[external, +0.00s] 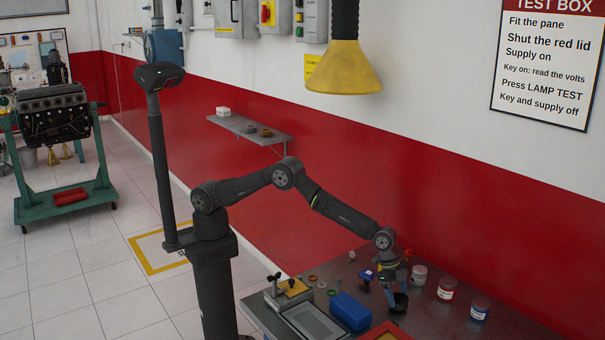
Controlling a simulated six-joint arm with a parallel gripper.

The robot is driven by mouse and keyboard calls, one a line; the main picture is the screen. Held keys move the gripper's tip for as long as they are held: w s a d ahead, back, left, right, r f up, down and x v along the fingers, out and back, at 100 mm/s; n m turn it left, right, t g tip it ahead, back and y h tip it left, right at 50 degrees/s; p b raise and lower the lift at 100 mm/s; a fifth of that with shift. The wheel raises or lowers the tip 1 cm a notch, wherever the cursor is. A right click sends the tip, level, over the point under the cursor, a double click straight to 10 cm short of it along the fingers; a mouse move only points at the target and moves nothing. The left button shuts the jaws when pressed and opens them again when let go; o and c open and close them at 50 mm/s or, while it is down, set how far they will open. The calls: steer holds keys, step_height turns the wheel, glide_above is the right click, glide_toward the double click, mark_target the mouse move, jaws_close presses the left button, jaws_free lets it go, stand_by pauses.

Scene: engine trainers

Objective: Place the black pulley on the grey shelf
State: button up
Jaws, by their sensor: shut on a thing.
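My gripper (394,288) is at the bench, pointing down, and is shut on a dark round thing at its fingertips. This looks like the black pulley (401,302), low over the bench top or touching it; I cannot tell which. The grey shelf (232,124) is on the red and white wall, farther back and left of my gripper. A small white box and two small round parts, one brownish and one dark, lie on it.
The bench holds a blue box (350,312), a red tray (385,332), several cans (446,290), small rings and a grey panel (312,321). The shelf's left half has bare room.

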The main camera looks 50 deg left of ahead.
steer(key=o, duration=1.3)
steer(key=shift+f, duration=0.15)
steer(key=v, duration=1.6)
steer(key=shift+s+d+r, duration=0.25)
steer(key=shift+d+r, duration=0.05)
steer(key=shift+o, duration=0.5)
steer(key=shift+a+r, duration=0.2)
steer(key=shift+r, duration=0.3)
